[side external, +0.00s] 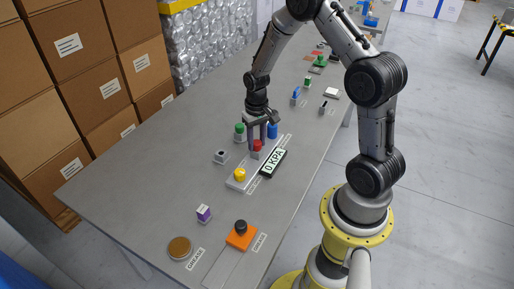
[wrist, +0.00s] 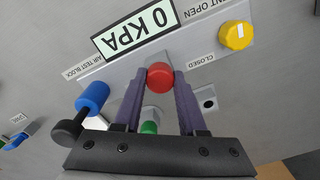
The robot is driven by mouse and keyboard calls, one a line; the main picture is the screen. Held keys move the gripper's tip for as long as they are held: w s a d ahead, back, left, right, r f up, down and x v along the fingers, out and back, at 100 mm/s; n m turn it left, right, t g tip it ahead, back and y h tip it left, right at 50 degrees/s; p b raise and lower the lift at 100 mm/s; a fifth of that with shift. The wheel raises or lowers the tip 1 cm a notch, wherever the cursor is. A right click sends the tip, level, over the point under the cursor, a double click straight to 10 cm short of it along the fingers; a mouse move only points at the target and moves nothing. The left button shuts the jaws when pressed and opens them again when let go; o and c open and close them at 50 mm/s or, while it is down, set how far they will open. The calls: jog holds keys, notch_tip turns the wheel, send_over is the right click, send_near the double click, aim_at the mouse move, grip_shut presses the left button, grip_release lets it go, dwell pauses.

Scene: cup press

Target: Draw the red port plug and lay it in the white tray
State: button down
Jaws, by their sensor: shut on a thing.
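The red port plug (side external: 257,144) is at the air test block (side external: 241,183), directly above a small grey port part. It also shows in the wrist view (wrist: 160,75), between the tips of my two fingers. My gripper (side external: 261,139) points down and is shut on the red plug, one finger on each side (wrist: 160,85). I cannot tell whether the plug is still fully seated. A small flat white item (side external: 332,92) lies farther up the bench; it may be the white tray, but it is too small to be sure.
The display (side external: 272,162) beside the block reads 0 KPA. A yellow knob (side external: 240,174), a blue cylinder (side external: 272,131) and a green-topped part (side external: 239,128) stand close around my gripper. A grey holed block (side external: 221,156) is left. The orange base (side external: 241,236) is nearer the front.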

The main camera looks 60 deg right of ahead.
aim_at(257, 142)
jog(key=shift+r, duration=0.6)
jog(key=shift+r, duration=1.75)
